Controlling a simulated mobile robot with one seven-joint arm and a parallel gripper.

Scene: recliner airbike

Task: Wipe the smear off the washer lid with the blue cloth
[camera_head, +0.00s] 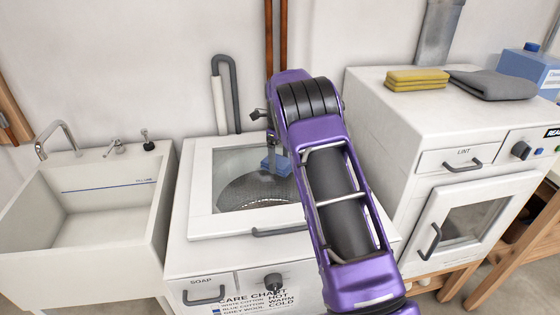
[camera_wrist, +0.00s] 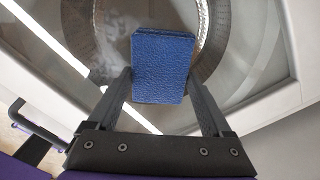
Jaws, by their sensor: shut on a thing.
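The washer lid (camera_head: 212,226) is shut, with a white frame around a dark glass pane through which the drum shows; its frame also shows in the wrist view (camera_wrist: 262,107). The blue cloth (camera_wrist: 162,55) is a folded block between the two fingers of my gripper (camera_wrist: 160,82), which is shut on it. In the head view the cloth (camera_head: 282,166) is over the far right part of the glass, partly hidden by my arm. I cannot tell whether it touches the glass. A pale, hazy smear (camera_wrist: 108,45) shows on the glass left of the cloth in the wrist view.
A sink (camera_head: 100,205) stands left of the washer. A dryer (camera_head: 440,135) stands at right, with yellow cloths (camera_head: 417,79) and a grey cloth (camera_head: 492,84) on top. Pipes (camera_head: 277,40) run up the wall behind. The lid handle (camera_head: 280,230) sticks out at the front.

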